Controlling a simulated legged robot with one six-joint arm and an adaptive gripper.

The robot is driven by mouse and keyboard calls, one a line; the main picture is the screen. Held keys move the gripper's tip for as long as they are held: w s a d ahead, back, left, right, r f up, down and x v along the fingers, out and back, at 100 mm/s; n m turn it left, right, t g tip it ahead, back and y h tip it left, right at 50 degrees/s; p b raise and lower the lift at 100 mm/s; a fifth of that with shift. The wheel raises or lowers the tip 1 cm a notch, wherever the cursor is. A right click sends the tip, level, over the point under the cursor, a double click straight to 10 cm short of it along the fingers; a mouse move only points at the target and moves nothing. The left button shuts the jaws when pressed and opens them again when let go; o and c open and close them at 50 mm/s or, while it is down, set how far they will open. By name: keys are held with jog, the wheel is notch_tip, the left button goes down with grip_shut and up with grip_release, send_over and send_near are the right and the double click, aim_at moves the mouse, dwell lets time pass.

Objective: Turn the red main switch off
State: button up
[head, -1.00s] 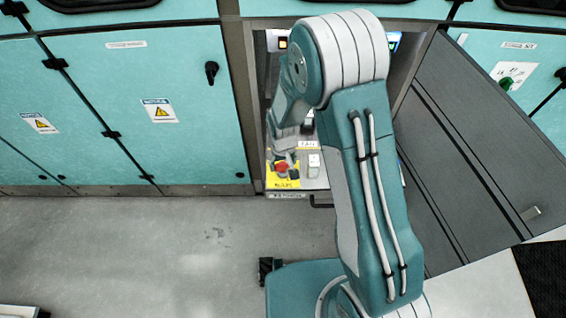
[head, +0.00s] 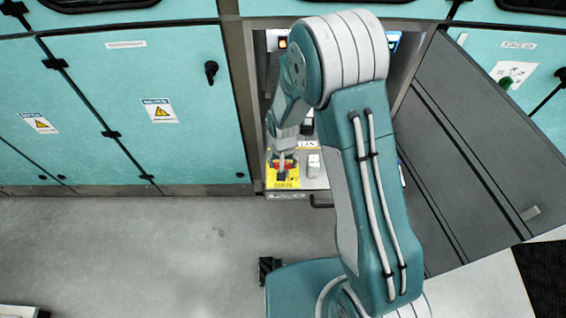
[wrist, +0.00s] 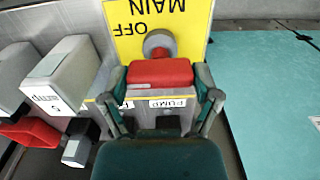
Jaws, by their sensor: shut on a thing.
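The red main switch (wrist: 160,73) has a red handle on a round grey hub, in front of a yellow plate (wrist: 128,40) marked MAIN and OFF in the wrist view. My gripper (wrist: 161,86) is shut on the red handle, one finger at each end of it. In the head view the red switch (head: 288,163) shows small on the yellow plate (head: 284,181) inside the open cabinet, with my gripper (head: 283,167) over it. The fingers hide part of it there.
Grey modules (wrist: 68,75) and another red part (wrist: 30,132) sit left of the gripper in the wrist view. The open grey cabinet door (head: 455,150) stands to the right. Closed teal cabinets (head: 150,90) line the left, and the floor (head: 150,250) in front is clear.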

jog(key=shift+s, duration=0.15)
jog(key=o, duration=1)
jog(key=shift+c, duration=0.2)
jog(key=shift+r, duration=0.1)
notch_tip(320, 180, up, 12)
jog(key=shift+a+f, duration=0.15)
jog(key=shift+f, duration=0.05)
jog(key=s+d+r+t, duration=0.1)
jog(key=s+d+r, duration=0.25)
jog(key=r, duration=0.45)
jog(key=s+d+r+t, duration=0.2)
jog(key=s+d+r, duration=0.15)
jog(key=r, duration=0.45)
jog(key=s+d+r+t, duration=0.1)
jog(key=s+d+r, duration=0.2)
jog(key=s, duration=0.2)
jog(key=s+d+r+t, duration=0.1)
jog(key=s+d+r, duration=0.2)
jog(key=s, duration=0.3)
jog(key=shift+s+r+n+t, duration=0.3)
jog(key=shift+r, duration=0.1)
